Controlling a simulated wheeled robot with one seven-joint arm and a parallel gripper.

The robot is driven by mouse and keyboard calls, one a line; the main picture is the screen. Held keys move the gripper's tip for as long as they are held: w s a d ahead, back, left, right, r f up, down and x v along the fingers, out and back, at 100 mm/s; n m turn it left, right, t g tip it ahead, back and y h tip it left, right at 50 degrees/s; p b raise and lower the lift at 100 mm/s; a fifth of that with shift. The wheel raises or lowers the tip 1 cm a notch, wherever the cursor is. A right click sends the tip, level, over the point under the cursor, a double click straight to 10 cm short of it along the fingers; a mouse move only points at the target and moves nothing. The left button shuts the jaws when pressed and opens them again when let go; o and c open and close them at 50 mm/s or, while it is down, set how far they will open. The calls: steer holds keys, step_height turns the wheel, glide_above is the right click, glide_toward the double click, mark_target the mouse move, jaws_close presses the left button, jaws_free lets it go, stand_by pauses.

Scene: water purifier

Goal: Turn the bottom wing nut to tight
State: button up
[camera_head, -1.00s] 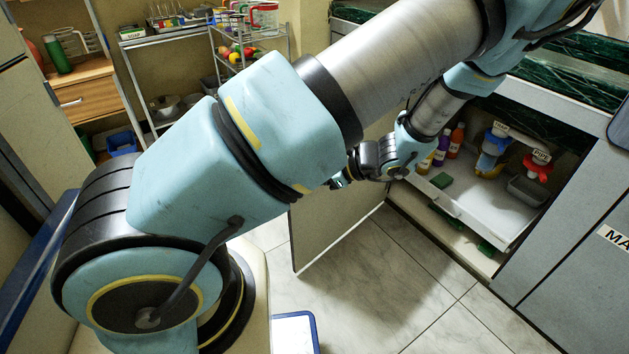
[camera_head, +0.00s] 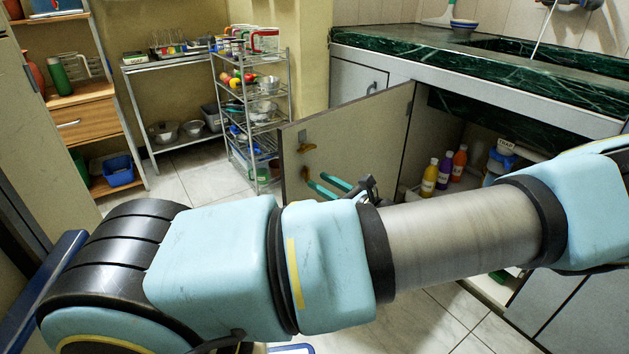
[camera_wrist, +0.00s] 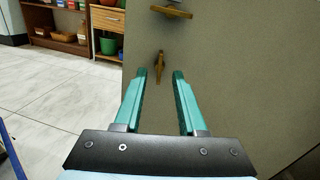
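The bottom wing nut (camera_wrist: 160,62) is a small brown-gold piece on the cabinet door (camera_wrist: 225,85). In the wrist view its wings stand roughly upright. The top wing nut (camera_wrist: 171,11) is above it, with its wings roughly level. My gripper (camera_wrist: 159,72) is open and empty, with its two teal fingers pointing at the door. The bottom wing nut appears between the fingertips, slightly beyond them; I cannot tell if they touch. In the head view the open fingers (camera_head: 316,179) are close to the door below the top wing nut (camera_head: 307,148).
The door (camera_head: 380,140) stands open from the under-sink cabinet. A wire rack (camera_head: 262,110) and wooden shelf (camera_head: 85,128) stand behind on the left. Floor is free left of the door.

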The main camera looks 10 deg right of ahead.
mark_target(310, 176)
steer(key=shift+x, duration=1.6)
steer(key=shift+a, duration=0.1)
jaws_close()
